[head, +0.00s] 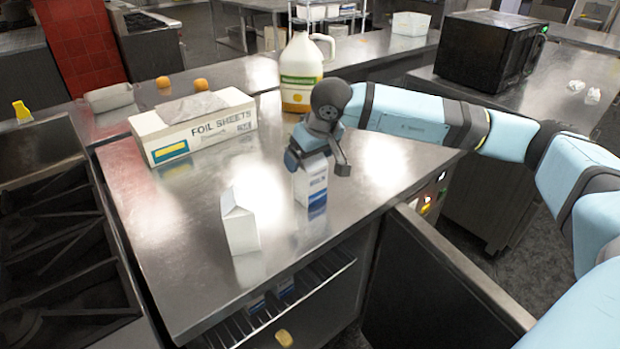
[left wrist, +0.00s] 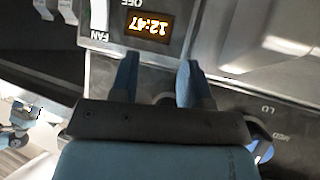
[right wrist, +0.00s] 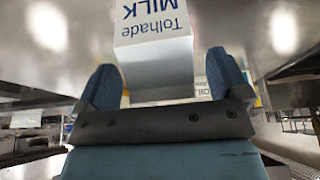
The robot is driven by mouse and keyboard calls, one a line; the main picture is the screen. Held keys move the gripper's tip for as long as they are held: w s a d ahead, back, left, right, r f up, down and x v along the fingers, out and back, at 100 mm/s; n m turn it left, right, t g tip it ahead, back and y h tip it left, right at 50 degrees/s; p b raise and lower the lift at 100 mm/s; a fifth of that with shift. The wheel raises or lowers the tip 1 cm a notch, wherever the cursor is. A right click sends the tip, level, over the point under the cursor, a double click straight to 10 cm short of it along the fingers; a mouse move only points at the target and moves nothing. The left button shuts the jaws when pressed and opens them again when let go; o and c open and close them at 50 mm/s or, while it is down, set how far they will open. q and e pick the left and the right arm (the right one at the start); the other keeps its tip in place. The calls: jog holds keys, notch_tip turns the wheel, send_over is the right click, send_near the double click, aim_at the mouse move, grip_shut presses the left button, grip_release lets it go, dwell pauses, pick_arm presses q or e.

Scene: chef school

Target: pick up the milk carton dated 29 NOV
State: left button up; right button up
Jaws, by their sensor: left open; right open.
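A white and blue milk carton (head: 313,186) stands upright on the steel counter (head: 180,268). My right gripper (head: 318,158) is open at the carton's top. In the right wrist view the carton (right wrist: 155,55), lettered "Tolhade MILK", shows between the spread fingers of my right gripper (right wrist: 165,80). A second, plain white-sided carton (head: 240,226) stands nearer the front edge, to the left. No date is readable on either carton. My left gripper (left wrist: 160,68) is open and empty in the left wrist view and out of the head view.
Blue-marked items (head: 285,287) lie on a rack under the counter. A stove (head: 55,240) is at left. The left wrist view shows an appliance panel with a clock (left wrist: 150,26).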

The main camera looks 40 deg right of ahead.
jog(key=c, duration=1.6)
jog(key=shift+r, duration=0.1)
